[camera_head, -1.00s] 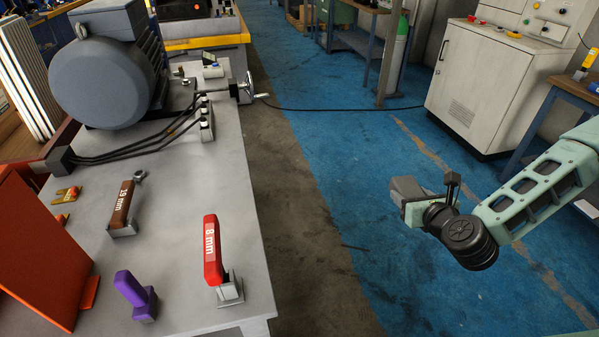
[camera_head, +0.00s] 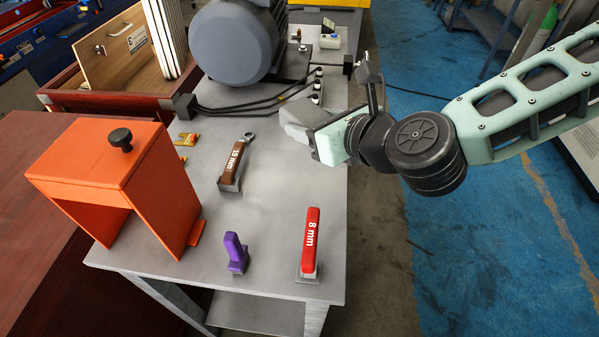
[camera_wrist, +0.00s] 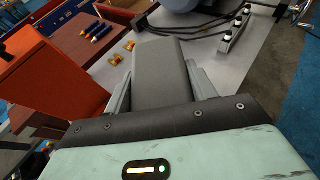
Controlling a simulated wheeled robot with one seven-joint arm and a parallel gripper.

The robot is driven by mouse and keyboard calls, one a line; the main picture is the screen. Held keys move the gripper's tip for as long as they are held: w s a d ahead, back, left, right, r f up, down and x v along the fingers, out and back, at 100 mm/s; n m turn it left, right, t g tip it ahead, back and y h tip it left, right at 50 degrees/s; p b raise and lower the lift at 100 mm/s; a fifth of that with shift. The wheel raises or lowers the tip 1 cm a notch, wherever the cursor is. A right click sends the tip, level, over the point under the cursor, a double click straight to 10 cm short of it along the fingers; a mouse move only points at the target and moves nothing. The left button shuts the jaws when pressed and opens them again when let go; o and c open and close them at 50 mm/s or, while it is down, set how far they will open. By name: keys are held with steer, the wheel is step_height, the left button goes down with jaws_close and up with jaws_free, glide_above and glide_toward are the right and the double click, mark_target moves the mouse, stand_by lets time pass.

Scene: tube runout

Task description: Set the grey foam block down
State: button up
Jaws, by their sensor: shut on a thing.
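The grey foam block (camera_wrist: 162,75) is between the two fingers of my gripper (camera_wrist: 163,88) in the wrist view. My gripper is shut on it. In the head view, the grey block (camera_head: 301,117) sticks out to the left of my gripper (camera_head: 318,130), over the right side of the grey bench top (camera_head: 262,215). The block appears to be held above the bench; the exact height is hard to tell. The fingers are mostly hidden in the head view.
On the bench stand a brown 19 mm tool (camera_head: 232,165), a red 8 mm tool (camera_head: 311,240), a purple piece (camera_head: 236,252) and an orange guard (camera_head: 120,170). A motor (camera_head: 232,42) with black cables is at the back. Bare bench lies between the brown and red tools.

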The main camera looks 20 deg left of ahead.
mark_target(310, 199)
step_height(310, 199, down, 18)
steer(key=shift+s+a+r+p, duration=0.1)
steer(key=shift+r+p, duration=0.05)
steer(key=shift+p, duration=0.55)
steer(key=o, duration=0.6)
steer(key=shift+f, duration=0.2)
steer(key=shift+c, duration=0.2)
steer(key=o, duration=0.4)
steer(key=shift+r, duration=0.2)
steer(key=b+v, duration=0.2)
steer(key=v, duration=1)
steer(key=shift+r, duration=0.1)
